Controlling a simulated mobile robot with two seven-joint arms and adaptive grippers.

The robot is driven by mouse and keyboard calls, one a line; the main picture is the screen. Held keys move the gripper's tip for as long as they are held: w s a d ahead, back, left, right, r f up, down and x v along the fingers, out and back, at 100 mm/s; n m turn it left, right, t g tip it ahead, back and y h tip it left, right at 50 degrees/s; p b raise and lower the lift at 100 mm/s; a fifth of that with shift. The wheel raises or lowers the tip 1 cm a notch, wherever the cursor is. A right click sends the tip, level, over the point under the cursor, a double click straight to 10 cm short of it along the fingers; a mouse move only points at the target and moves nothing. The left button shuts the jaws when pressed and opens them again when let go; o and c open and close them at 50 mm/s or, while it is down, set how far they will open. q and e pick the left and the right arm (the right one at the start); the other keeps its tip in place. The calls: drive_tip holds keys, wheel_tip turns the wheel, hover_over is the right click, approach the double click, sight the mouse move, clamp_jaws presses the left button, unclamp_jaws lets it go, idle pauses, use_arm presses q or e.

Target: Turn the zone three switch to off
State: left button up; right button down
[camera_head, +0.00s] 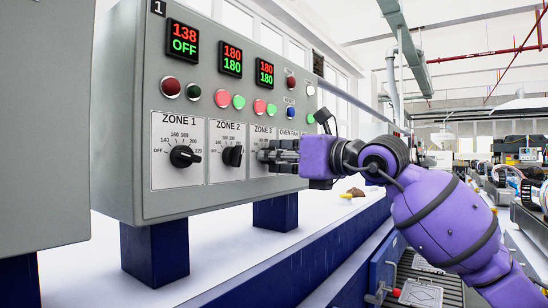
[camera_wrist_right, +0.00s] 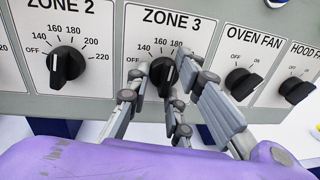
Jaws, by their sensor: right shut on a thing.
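The zone three switch (camera_wrist_right: 161,76) is a black rotary knob on the panel labelled ZONE 3. In the right wrist view it sits between the fingers of my right gripper (camera_wrist_right: 160,90), which is shut on it. The fingers cover part of the dial, and I cannot tell the knob's exact setting. In the head view my right gripper (camera_head: 268,155) reaches the panel from the right and hides the knob. The zone 3 display (camera_head: 265,73) reads 180 in red over 180 in green. My left gripper is not in view.
The zone 1 knob (camera_head: 184,156) and zone 2 knob (camera_head: 232,156) are left of the gripper on the grey control box (camera_head: 125,110). The oven fan knob (camera_wrist_right: 241,83) and hood fan knob (camera_wrist_right: 297,90) are close on its right. Coloured buttons sit above.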

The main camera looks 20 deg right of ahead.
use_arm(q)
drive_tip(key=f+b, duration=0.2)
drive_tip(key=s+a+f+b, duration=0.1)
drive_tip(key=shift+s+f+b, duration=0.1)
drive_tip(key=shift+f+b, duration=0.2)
use_arm(e)
drive_tip(key=n+y, duration=0.1)
drive_tip(key=n, duration=1.1)
drive_tip(key=f+n+y, duration=0.1)
drive_tip(key=n, duration=0.5)
drive_tip(key=shift+w+d+y, duration=0.25)
drive_tip(key=shift+d+y, duration=0.05)
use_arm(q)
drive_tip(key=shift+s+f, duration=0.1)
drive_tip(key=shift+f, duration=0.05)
use_arm(e)
drive_tip(key=c, duration=1.5)
unclamp_jaws()
drive_tip(key=shift+c, duration=0.2)
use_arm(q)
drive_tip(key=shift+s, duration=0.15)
